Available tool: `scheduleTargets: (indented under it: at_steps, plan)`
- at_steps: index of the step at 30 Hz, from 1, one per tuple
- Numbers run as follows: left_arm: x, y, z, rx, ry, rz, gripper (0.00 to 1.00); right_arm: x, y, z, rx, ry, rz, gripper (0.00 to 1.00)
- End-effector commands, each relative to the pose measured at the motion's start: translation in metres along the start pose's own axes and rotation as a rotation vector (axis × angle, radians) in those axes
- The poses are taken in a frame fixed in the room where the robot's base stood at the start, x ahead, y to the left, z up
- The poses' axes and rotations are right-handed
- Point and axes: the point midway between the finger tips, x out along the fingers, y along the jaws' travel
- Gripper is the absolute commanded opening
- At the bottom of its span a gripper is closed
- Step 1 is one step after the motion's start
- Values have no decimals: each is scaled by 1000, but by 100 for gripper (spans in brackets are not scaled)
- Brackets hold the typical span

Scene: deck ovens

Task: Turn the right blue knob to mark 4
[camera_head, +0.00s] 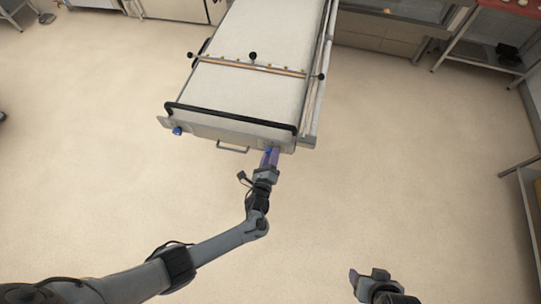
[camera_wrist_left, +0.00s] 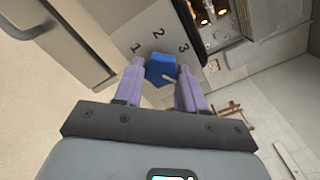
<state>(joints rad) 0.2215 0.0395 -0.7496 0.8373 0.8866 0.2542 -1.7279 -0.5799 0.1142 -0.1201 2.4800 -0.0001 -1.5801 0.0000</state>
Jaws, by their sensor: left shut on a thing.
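The right blue knob (camera_wrist_left: 161,68) sits on the grey front panel between the purple fingers of my left gripper (camera_wrist_left: 160,84), which is shut on it. Printed marks 1, 2 and 3 show around the knob; mark 4 is not clearly readable beside the right finger. In the head view my left gripper (camera_head: 269,157) reaches the right end of the panel (camera_head: 205,132), with the knob mostly hidden by the fingers. The left blue knob (camera_head: 177,131) is at the panel's other end. My right gripper (camera_head: 361,281) is low at right, away from the panel; its opening is unclear.
A metal handle (camera_head: 232,149) sticks out below the panel, left of my left gripper. A black rail (camera_head: 230,117) runs along the panel's upper edge. Open floor (camera_head: 420,170) lies to the right, with shelving at the far right edge.

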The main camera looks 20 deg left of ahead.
Motion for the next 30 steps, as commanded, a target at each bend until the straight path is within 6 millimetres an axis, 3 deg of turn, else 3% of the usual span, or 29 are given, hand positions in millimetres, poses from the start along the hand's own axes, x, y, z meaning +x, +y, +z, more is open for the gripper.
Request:
scheduleTargets:
  at_steps: [9, 10, 15, 25, 30]
  plan:
    - [0, 0, 0, 0, 0, 0, 9, 0, 1, 0, -5, -1, 4, 66]
    - [0, 0, 0, 0, 0, 0, 43, 0, 2, 0, -6, -1, 5, 66]
    - [0, 0, 0, 0, 0, 0, 66, 0, 2, 1, -10, -2, 8, 66]
    - [-3, 0, 0, 0, 1, 0, 66, 0, 2, 0, -8, -1, 7, 66]
    - [-20, 0, 0, 0, 2, 1, 66, -3, 2, 0, -5, -1, 4, 66]
